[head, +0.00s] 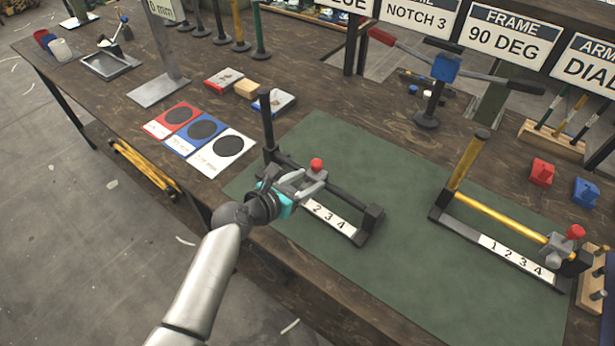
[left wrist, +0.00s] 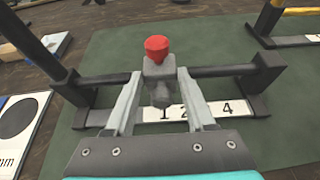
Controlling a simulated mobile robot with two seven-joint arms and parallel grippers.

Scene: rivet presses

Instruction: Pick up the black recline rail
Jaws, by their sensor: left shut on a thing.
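The black recline rail (head: 347,198) lies at the left of the green mat, with a dark post rising at its far left end and a white 2-3-4 number strip in front. A grey slider with a red knob (head: 317,165) sits on its bar. The rail also shows in the left wrist view (left wrist: 220,71), level across the picture, with the knob (left wrist: 157,45) above the slider. My left gripper (head: 303,183) reaches over the mat's near edge. Its two fingers (left wrist: 160,82) are closed on the grey slider from both sides. My right gripper is not in view.
A second frame with a yellow bar (head: 500,217) stands right on the green mat (head: 420,270). Red, blue and white cards (head: 205,130) lie left of the mat. A blue-headed press tool (head: 445,68) stands behind it. The mat between the frames is clear.

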